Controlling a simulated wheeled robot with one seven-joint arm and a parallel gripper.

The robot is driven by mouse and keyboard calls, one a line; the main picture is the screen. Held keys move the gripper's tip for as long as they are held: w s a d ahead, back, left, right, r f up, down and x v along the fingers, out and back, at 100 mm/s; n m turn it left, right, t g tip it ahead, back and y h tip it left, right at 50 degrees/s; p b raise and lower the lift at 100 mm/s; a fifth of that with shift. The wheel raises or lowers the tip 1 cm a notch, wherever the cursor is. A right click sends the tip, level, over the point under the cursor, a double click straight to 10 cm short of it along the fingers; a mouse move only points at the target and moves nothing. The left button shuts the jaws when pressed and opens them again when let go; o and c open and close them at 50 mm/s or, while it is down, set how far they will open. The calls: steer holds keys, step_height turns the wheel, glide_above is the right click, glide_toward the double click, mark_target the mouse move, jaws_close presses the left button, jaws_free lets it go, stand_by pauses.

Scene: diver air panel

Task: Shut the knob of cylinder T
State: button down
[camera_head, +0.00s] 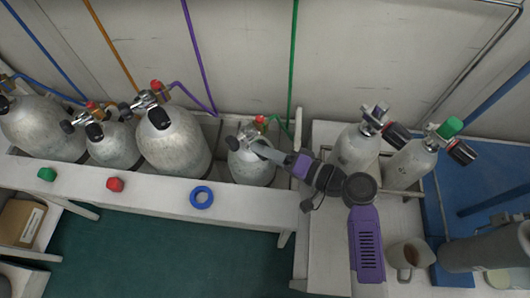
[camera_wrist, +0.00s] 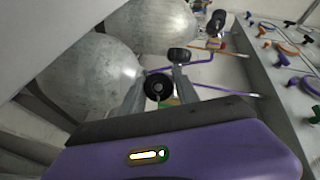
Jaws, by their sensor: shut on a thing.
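A small grey cylinder (camera_head: 252,168) stands at the right end of the rack, under the green hose. No letter can be read on any cylinder, so I cannot confirm which is T. My gripper (camera_head: 262,150) reaches its valve from the right. In the wrist view my gripper (camera_wrist: 157,88) has its two fingers on either side of a round black knob (camera_wrist: 158,87), shut on it. The gripper hides part of the valve in the head view. Whether the knob is turned open or closed cannot be seen.
Several larger cylinders (camera_head: 172,140) stand left in the same rack, with hoses rising behind. Two cylinders (camera_head: 355,150) stand to the right, near a mug (camera_head: 409,255). A blue ring (camera_head: 202,197) and red cap (camera_head: 115,184) sit on the front ledge. A valve panel (camera_wrist: 290,60) shows in the wrist view.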

steer(key=shift+f+m+y+b, duration=0.1)
steer(key=shift+m+y+b, duration=0.3)
steer(key=shift+m, duration=0.5)
steer(key=c, duration=0.9)
jaws_free()
steer(key=f+v, duration=0.1)
steer(key=v, duration=0.6)
steer(key=shift+d+r+p, duration=0.3)
steer(key=shift+d+r, duration=0.1)
steer(key=shift+r, duration=0.1)
steer(key=shift+s, duration=0.15)
